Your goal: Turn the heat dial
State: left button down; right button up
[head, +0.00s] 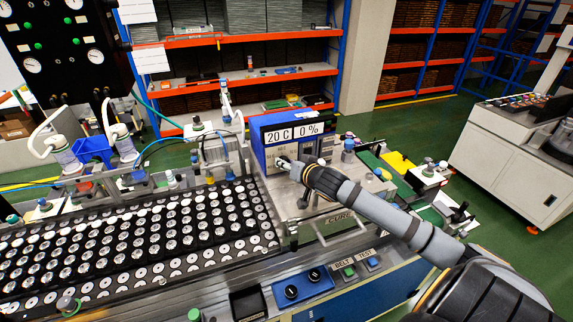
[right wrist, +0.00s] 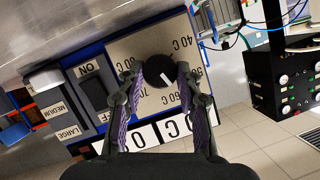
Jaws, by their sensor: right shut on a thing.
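The heat dial (right wrist: 159,70) is a round black knob with a white pointer mark, on a pale panel printed with temperature labels. It shows in the right wrist view. My right gripper (right wrist: 158,78) is shut on the dial, one finger on each side of it. In the head view the right gripper (head: 285,164) meets the front of the blue box (head: 257,158), and the arm hides most of the dial there. My left gripper is not in view.
Beside the dial is a black rocker switch (right wrist: 93,94) with an ON label. A large tray of round parts (head: 130,240) fills the left of the bench. A front panel with blue-backed knobs (head: 303,287) lies below the box. A pale cabinet (head: 510,165) stands at right.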

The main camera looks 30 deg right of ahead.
jog(key=shift+d+m+t+y, duration=0.1)
jog(key=shift+m+t+y, duration=0.3)
jog(key=shift+m+y, duration=0.55)
jog(key=shift+r+m, duration=0.1)
jog(key=shift+m, duration=0.35)
jog(key=o, duration=1.2)
jog(key=shift+s+d, duration=0.1)
jog(key=shift+s, duration=0.05)
jog(key=shift+c, duration=0.2)
jog(key=shift+h, duration=0.25)
